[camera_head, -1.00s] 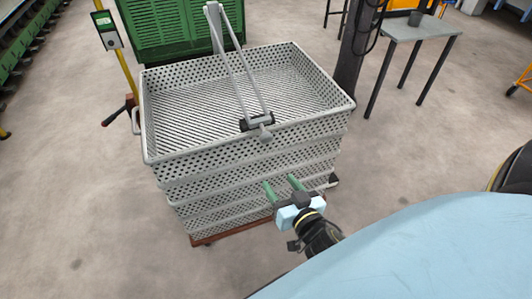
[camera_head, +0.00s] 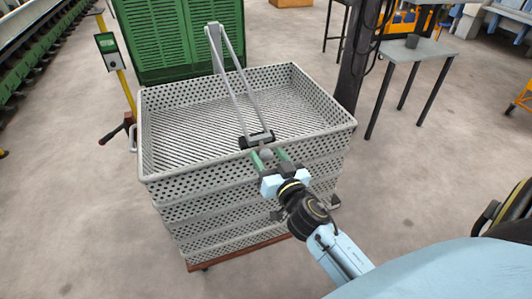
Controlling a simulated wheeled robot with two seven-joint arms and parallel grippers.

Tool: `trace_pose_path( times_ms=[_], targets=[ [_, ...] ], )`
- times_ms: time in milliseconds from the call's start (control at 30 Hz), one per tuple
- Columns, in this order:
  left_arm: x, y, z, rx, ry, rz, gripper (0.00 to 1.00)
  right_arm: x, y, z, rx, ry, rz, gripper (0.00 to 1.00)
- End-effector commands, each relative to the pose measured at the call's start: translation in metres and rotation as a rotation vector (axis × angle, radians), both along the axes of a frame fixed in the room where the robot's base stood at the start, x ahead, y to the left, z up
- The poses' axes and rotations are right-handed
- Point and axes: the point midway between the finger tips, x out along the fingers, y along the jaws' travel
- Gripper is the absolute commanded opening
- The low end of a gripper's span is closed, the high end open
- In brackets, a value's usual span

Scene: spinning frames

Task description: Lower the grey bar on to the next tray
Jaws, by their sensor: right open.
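The grey bar (camera_head: 236,88) is a long two-rail arm. It slopes from its raised far end above the back of the top tray to a black crosspiece (camera_head: 256,140) at the tray's front rim. A small grey knob (camera_head: 266,153) sits at this near end. The stack of grey perforated trays (camera_head: 240,189) stands on a brown base; the top tray is empty. My right gripper (camera_head: 270,158) has its green fingers apart, one on each side of the knob; contact cannot be told. My left gripper is not in view.
A green slatted crate (camera_head: 180,35) stands behind the trays. A yellow post with a control box (camera_head: 108,45) is at the left. A dark column (camera_head: 354,55) and a grey table (camera_head: 415,48) are at the back right.

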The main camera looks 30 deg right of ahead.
Motion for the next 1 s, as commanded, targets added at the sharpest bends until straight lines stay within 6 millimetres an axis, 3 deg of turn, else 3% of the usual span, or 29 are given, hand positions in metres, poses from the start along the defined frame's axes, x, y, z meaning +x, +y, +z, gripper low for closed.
trace_pose_path(
  times_ms=[200, 533, 933, 1000],
  targets=[
    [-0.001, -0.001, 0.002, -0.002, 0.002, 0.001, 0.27, 0.019, -0.002, 0.000, 0.000, 0.000, 0.001, 0.55],
    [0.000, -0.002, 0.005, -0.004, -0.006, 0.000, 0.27, 0.021, -0.003, -0.001, 0.001, 0.002, 0.000, 0.55],
    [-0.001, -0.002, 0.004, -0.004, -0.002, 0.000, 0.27, 0.021, -0.003, -0.001, 0.001, 0.002, 0.000, 0.02],
    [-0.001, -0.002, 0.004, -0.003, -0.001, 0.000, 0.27, 0.021, -0.003, -0.001, 0.001, 0.002, 0.000, 0.00]
  ],
)
